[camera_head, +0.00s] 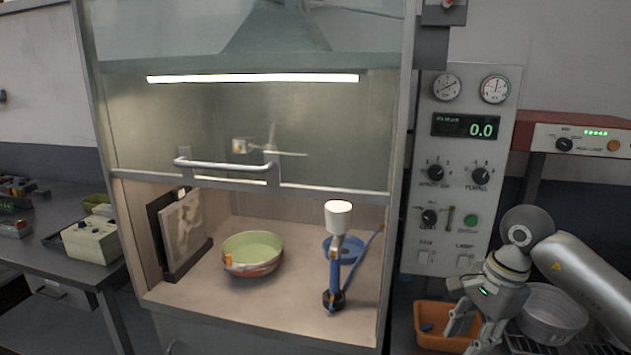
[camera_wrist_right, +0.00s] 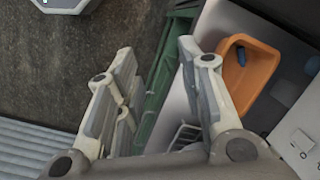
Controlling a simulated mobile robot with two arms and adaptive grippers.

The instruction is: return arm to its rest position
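My right gripper (camera_head: 470,330) is at the lower right of the head view, outside the hood, with its fingers pointing down. It is open and empty in the right wrist view (camera_wrist_right: 156,55), with a wide gap between the fingers. A round pan (camera_head: 268,268) with a green inside and a reddish outer wall sits on the hood floor, well to the left of my right gripper. My left gripper is in neither view.
A fume hood with a raised glass sash and handle (camera_head: 225,170) holds a blue stand with a white top (camera_head: 338,217). An orange bin (camera_head: 430,338), also in the wrist view (camera_wrist_right: 262,65), and a white tub (camera_head: 550,312) are near my right gripper. A control panel (camera_head: 455,220) stands behind it.

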